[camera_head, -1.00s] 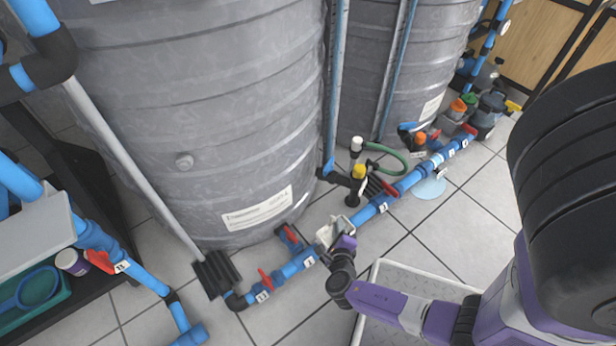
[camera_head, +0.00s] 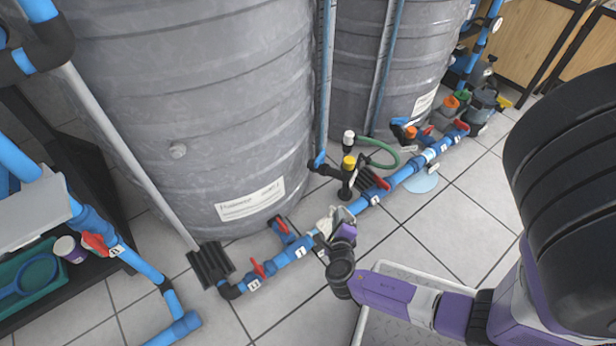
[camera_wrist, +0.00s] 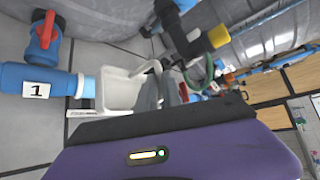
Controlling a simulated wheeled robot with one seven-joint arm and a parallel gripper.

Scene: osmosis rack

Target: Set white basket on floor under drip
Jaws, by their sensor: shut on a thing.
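The white basket (camera_wrist: 122,92) is in the wrist view, beside the blue pipe labelled 1, with its rim at my gripper's fingers. My gripper (camera_wrist: 163,90) is shut on it. In the head view, my gripper (camera_head: 342,228) is over the blue floor pipe and only a small part of the basket (camera_head: 323,222) shows. The basket seems to be above the pipe; its exact height is hard to tell. A pale blue puddle (camera_head: 421,182) lies on the tiles to the right and farther back, beside the pipe. No falling drops can be made out.
A blue pipe (camera_head: 298,252) with red-handled valves runs along the floor before two big grey tanks (camera_head: 200,110). A yellow-capped valve (camera_head: 348,164) and green hose (camera_head: 388,160) stand by the pipe. Tiled floor (camera_head: 450,225) right of the pipe is clear.

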